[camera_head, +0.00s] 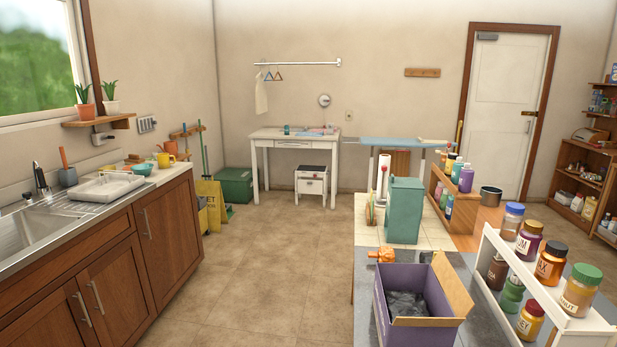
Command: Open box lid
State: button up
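A purple cardboard box (415,333) stands on the grey counter at the lower right. Its top is open. A tan flap (453,285) stands up at its right side, and dark grey crumpled material (407,303) shows inside. A green box (234,186) with its top closed sits on the floor by the back wall, left of the white desk. The frame does not show which box the task means. My gripper is not in view.
A white rack (570,322) with several jars stands close right of the purple box. A small orange object (383,255) lies behind it. A teal container (405,210) stands farther back. The floor (285,260) in the middle is clear.

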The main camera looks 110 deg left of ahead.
aim_at(411, 183)
jog(key=u, duration=3.2)
